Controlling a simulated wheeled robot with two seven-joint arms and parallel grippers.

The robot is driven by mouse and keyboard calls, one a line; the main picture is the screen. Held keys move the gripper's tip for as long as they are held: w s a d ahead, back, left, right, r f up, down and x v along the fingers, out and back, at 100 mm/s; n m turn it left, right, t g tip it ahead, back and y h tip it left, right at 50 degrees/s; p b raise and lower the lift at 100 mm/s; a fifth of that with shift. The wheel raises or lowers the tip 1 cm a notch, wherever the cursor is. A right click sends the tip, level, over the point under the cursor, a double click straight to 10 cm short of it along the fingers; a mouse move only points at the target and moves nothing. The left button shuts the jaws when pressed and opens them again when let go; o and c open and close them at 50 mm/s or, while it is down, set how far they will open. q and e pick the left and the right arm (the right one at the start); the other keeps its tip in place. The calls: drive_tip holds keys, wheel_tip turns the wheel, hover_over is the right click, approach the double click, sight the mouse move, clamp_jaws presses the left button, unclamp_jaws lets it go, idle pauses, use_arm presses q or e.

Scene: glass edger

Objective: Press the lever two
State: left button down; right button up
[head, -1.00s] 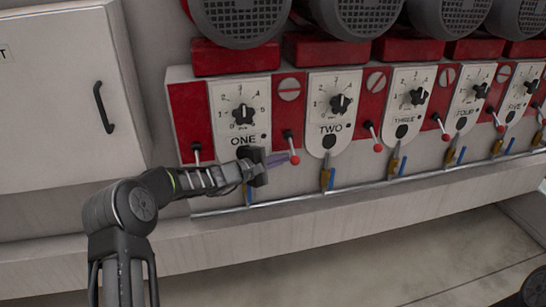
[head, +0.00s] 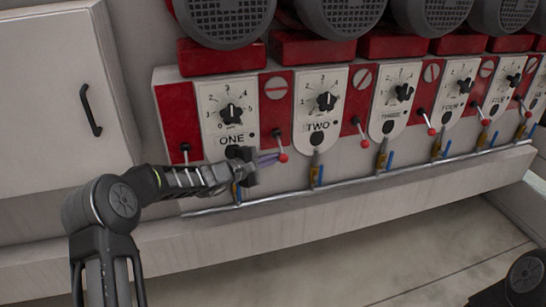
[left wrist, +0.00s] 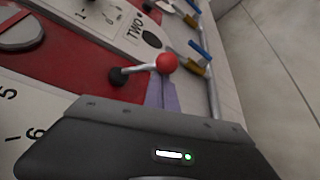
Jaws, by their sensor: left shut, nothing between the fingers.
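Lever two, with its red ball (head: 283,158), sticks out of the red strip just left of the plate marked TWO (head: 318,127). Its stem slopes down from a dark pivot to the ball. In the left wrist view the red ball (left wrist: 166,63) and pale stem stand just beyond my fingertips. My left gripper (head: 268,160) is shut and empty, its purple fingers pointing right at the ball. In the left wrist view the fingers (left wrist: 160,94) end right below the ball; I cannot tell whether they touch it. My right gripper is out of view.
Other levers, such as lever three (head: 364,143), line the panel to the right. Blue-handled valves (head: 315,176) sit on a metal pipe (head: 345,182) below. A white cabinet (head: 45,110) is at the left. The floor (head: 400,250) in front is clear.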

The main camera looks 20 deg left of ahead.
use_arm(q)
drive_tip(key=shift+r+p, duration=0.1)
drive_tip(key=shift+p, duration=0.2)
drive_tip(key=shift+s+d+r+n+g+p, duration=0.25)
drive_tip(key=shift+r+n+g+p, duration=0.3)
drive_tip(key=shift+r+p, duration=0.35)
drive_tip(key=shift+s+d+r+n+g+p, duration=0.1)
drive_tip(key=shift+s+r+n+g+p, duration=0.3)
drive_tip(key=shift+r+n+p, duration=0.4)
drive_tip(key=shift+s+d+r+n+g+p, duration=0.2)
drive_tip(key=shift+r+n+g+p, duration=0.3)
drive_tip(key=shift+r+p, duration=0.5)
drive_tip(key=shift+w+r, duration=0.1)
drive_tip(key=shift+r, duration=0.05)
wheel_tip(320, 180, down, 4)
drive_tip(key=a+b, duration=0.2)
drive_tip(key=b, duration=0.3)
drive_tip(key=w+a+r+v, duration=0.1)
drive_tip(key=v, duration=0.8)
drive_tip(key=shift+w+b, duration=0.2)
drive_tip(key=shift+b, duration=0.1)
